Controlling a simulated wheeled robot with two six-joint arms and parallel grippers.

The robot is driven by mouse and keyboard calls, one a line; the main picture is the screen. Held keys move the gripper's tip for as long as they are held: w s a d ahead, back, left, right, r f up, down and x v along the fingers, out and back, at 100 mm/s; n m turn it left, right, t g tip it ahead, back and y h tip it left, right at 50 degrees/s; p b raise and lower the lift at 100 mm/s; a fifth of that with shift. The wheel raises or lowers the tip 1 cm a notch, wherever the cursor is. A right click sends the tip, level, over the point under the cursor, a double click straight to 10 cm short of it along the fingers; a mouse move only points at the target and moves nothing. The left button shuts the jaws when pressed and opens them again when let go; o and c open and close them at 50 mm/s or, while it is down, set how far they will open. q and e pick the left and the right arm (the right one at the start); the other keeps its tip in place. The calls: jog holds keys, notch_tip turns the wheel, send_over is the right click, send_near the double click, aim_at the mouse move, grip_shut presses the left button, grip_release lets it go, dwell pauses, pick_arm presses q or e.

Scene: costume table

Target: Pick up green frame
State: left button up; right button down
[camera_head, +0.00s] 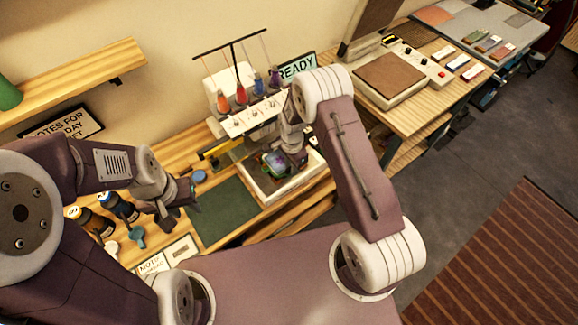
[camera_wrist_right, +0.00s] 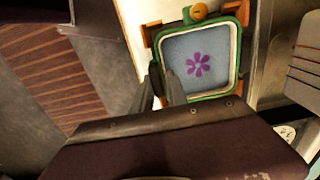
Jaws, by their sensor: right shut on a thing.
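The green frame (camera_wrist_right: 246,62) is a square hoop with rounded corners, holding pale blue cloth with a purple flower. In the head view the green frame (camera_head: 273,166) is at the embroidery machine (camera_head: 250,120), partly hidden by my right arm. My right gripper (camera_wrist_right: 161,72) is shut on the left side of the frame's rim. In the head view my right gripper (camera_head: 290,155) is over the white tray in front of the machine. My left gripper (camera_head: 184,208) is open and empty above the table, left of the green mat.
A dark green mat (camera_head: 224,214) lies left of the white tray (camera_head: 288,187). Bottles (camera_head: 119,207) and a small teal item (camera_head: 138,236) stand at the left. A press (camera_head: 391,78) is on the table to the right. Thread spools top the machine.

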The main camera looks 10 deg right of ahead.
notch_tip(320, 180, up, 3)
jog(key=shift+w+f+b, duration=0.1)
jog(key=shift+f+b, duration=0.05)
jog(key=shift+b, duration=0.3)
jog(key=s+d+r+b, duration=0.2)
jog(key=s+d+r, duration=0.5)
jog(key=s, duration=0.2)
jog(key=shift+d+r, duration=0.3)
jog(key=shift+d, duration=0.1)
jog(key=shift+w, duration=0.1)
